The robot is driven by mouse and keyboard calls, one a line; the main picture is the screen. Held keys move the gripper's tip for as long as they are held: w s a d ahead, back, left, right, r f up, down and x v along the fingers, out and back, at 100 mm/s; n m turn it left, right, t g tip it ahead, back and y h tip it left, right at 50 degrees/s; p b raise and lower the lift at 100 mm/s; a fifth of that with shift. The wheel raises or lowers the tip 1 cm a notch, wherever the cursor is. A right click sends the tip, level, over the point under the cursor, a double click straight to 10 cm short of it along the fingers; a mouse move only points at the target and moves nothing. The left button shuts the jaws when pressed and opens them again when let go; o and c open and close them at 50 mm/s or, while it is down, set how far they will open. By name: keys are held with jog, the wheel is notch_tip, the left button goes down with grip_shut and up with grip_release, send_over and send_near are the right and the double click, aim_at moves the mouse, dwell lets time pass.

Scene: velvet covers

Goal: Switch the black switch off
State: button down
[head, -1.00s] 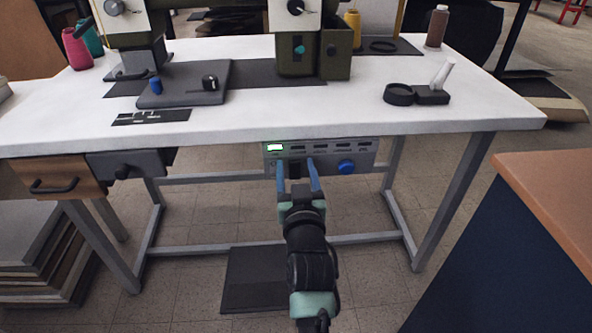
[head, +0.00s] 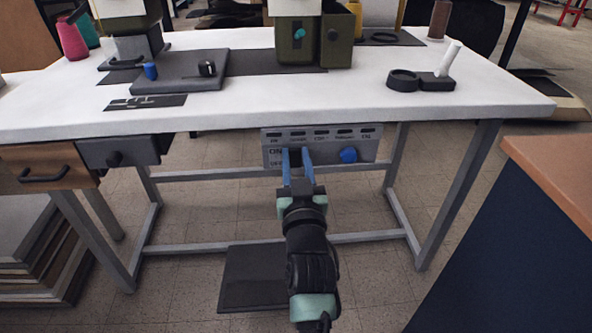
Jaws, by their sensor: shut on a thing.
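The grey control panel (head: 337,153) hangs under the front edge of the white table, with a row of small dark indicator windows along its top and a blue knob (head: 348,155) at the right. My gripper (head: 297,156) reaches up to the panel's left half. Its two blue fingers stand on either side of the black switch (head: 296,157) and are shut on it. The fingers hide much of the switch, so its exact position is hard to tell. No indicator window is lit green.
The white table (head: 260,108) carries a sewing machine (head: 310,35) and small items. A drawer unit (head: 50,165) is at the left, and a blue cabinet with an orange top (head: 555,165) at the right. Table legs and a crossbar frame the floor space underneath.

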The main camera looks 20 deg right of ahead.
jog(key=shift+f+t+b, duration=0.4)
jog(key=shift+f+b, duration=0.05)
jog(key=shift+b, duration=0.55)
jog(key=shift+r+b, duration=0.25)
jog(key=shift+b, duration=0.15)
jog(key=c, duration=0.6)
grip_release()
jog(key=shift+s, duration=0.1)
jog(key=v, duration=1.3)
jog(key=shift+f, duration=0.2)
jog(key=shift+a, duration=0.1)
